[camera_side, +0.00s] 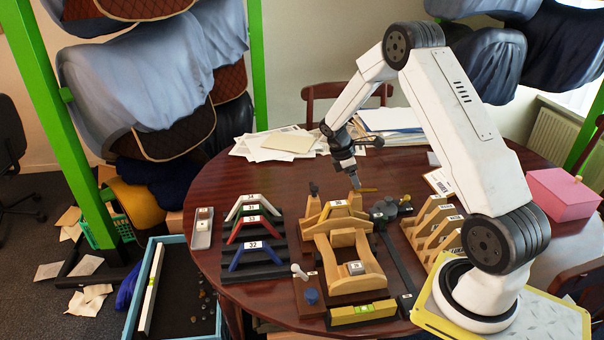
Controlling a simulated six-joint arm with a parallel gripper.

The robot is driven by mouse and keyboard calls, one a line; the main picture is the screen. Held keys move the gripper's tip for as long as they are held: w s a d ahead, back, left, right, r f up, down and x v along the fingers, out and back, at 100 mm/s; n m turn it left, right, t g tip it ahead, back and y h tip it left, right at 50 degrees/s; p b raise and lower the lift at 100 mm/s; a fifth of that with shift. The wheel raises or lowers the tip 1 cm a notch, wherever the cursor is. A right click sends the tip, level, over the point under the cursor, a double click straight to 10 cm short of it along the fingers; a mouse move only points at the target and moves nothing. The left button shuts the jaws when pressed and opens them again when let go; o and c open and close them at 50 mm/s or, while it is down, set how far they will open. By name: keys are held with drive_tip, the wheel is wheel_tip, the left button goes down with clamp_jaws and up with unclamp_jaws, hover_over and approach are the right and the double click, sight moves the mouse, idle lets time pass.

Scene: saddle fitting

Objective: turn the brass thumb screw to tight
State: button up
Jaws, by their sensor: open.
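A small brass-coloured knob, apparently the brass thumb screw (407,198), shows at the right end of a dark grey fixture (384,210) on the table. Its markings and how far it is turned are too small to tell. My gripper (356,184) points down above the back of the wooden saddle form (345,246), to the left of the knob and apart from it. Its jaws are open, and I see nothing held in them.
Wooden angle pieces (430,235) stand in a row to the right of the fixture. White, green, red and blue angle pieces (257,255) stand on a dark rack at left. A yellow level (362,313) lies in front. Papers (275,143) lie at the back.

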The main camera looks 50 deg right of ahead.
drive_tip(key=shift+s+d+f, duration=0.15)
drive_tip(key=shift+s+f, duration=0.05)
drive_tip(key=shift+f, duration=0.4)
clamp_jaws()
